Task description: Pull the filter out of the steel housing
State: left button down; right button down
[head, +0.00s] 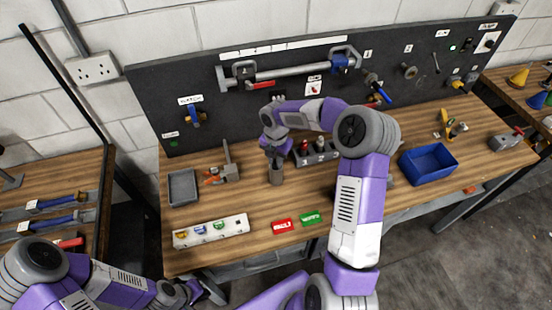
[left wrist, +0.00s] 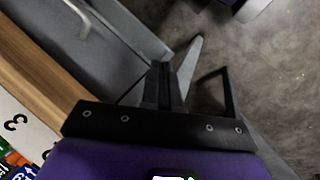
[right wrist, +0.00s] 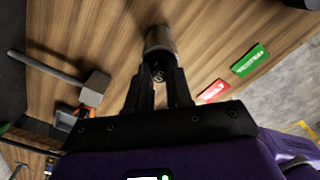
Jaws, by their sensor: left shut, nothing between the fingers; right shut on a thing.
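The steel housing (head: 276,176) is a grey upright cylinder on the wooden bench, left of the bench's middle. It also shows in the right wrist view (right wrist: 159,40). My right gripper (head: 275,152) is directly above the housing, pointing down. In the right wrist view its fingers are closed around a small dark round piece (right wrist: 158,74) at the housing's near end, which looks like the top of the filter. The rest of the filter is hidden. My left gripper (head: 203,292) is low in front of the bench. In the left wrist view its fingers (left wrist: 175,75) are together and empty.
A white numbered strip (head: 210,231), a red label (head: 284,226) and a green label (head: 311,218) lie in front. A blue bin (head: 428,164) stands right.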

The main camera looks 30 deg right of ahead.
jog(key=shift+r, duration=0.35)
